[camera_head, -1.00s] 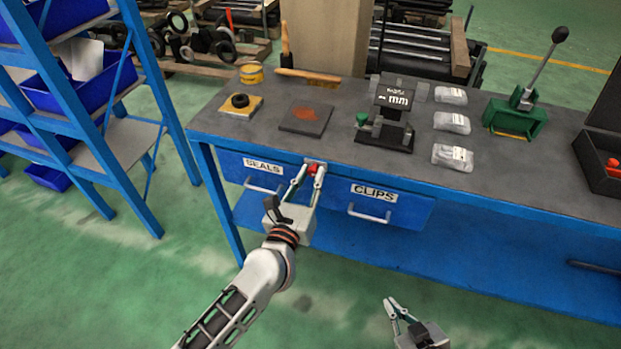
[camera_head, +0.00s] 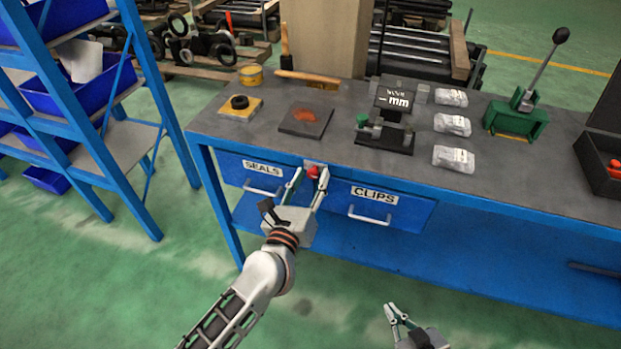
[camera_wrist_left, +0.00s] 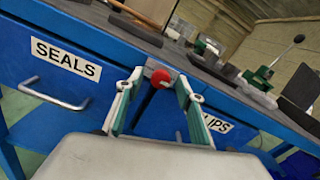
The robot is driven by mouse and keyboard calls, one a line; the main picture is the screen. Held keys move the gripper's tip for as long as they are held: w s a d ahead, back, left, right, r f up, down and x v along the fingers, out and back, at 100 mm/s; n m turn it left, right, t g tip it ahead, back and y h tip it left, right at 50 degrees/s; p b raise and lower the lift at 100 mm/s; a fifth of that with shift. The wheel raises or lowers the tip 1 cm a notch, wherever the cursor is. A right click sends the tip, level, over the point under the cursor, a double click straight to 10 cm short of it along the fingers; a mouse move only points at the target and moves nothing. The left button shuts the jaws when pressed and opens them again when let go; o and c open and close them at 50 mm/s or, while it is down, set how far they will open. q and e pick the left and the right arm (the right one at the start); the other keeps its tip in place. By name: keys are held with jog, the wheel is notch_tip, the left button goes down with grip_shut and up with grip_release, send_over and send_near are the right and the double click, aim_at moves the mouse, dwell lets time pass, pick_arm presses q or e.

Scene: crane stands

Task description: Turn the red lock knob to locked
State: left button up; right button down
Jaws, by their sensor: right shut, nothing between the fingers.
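The red lock knob (camera_head: 313,172) sits on a small grey plate at the front edge of the bench, between the SEALS drawer (camera_head: 250,173) and the CLIPS drawer (camera_head: 372,206). In the left wrist view the knob (camera_wrist_left: 160,77) shows just beyond the fingertips. My left gripper (camera_head: 310,177) is open, one finger on each side of the knob. Its fingers (camera_wrist_left: 157,88) stand apart from the knob, with gaps visible. Which way the knob is turned cannot be told. My right gripper (camera_head: 391,309) is shut and empty, low in front of the bench.
The bench top (camera_head: 240,140) holds a digital gauge (camera_head: 393,97), bagged parts (camera_head: 453,158), a green lever press (camera_head: 518,118) and a dark bin (camera_head: 600,175). Drawer handles (camera_head: 372,217) jut out in front. A blue shelf rack (camera_head: 110,150) stands at the left.

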pick_arm(q)
jog(key=v, duration=1.2)
jog(key=shift+r, duration=0.1)
dwell(0.4)
jog(key=s+a+f+n+g+y, duration=0.1)
jog(key=s+a+f+n+g, duration=0.1)
jog(key=s+a+f+n, duration=0.2)
jog(key=s+a+f+n+g+y, duration=0.1)
jog(key=s+a+f+n, duration=0.3)
jog(key=n, duration=1.3)
jog(key=s+a+f+n+g+y, duration=0.1)
jog(key=s+a+f+n+g, duration=0.2)
jog(key=s+a+f+n, duration=0.2)
jog(key=a+f+n, duration=0.3)
jog(key=f+n, duration=0.3)
jog(key=f, duration=0.3)
jog(key=shift+a+g, duration=0.2)
jog(key=shift+g, duration=0.1)
